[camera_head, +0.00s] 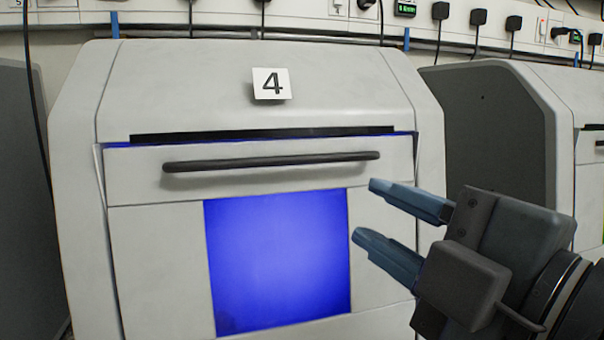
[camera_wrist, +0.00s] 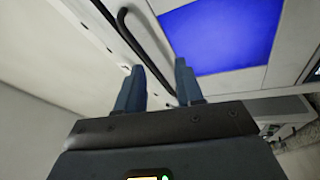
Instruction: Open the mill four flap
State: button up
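Mill four (camera_head: 270,100) is a pale grey machine with a white card marked 4 (camera_head: 271,84). Its front flap (camera_head: 160,235) has a blue-lit window (camera_head: 278,260) and appears shut, with a thin dark slot along its top edge. A dark bar handle (camera_head: 270,161) runs across the flap's upper part; it also shows in the wrist view (camera_wrist: 145,40). My gripper (camera_head: 385,219) is open and empty, in front of the flap's right side, below and right of the handle's right end. In the wrist view, my gripper's fingers (camera_wrist: 158,88) point towards the flap, with a gap between them.
Another similar machine (camera_head: 500,130) stands to the right, and a grey machine side (camera_head: 25,200) shows at the left edge. Plugs and sockets (camera_head: 440,12) with hanging cables line the wall behind. The space before the flap's left and middle is clear.

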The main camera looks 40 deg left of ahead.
aim_at(289, 163)
jog(key=a+r+n, duration=0.1)
jog(key=a, duration=0.2)
jog(key=a+r+n+g+p, duration=0.1)
jog(key=a+n, duration=0.1)
jog(key=a, duration=0.1)
jog(key=a+r+n+g, duration=0.1)
jog(key=a, duration=0.2)
jog(key=shift+w+a+r+p, duration=0.2)
jog(key=shift+a+p, duration=0.1)
jog(key=shift+a, duration=0.1)
grip_shut()
dwell(1.2)
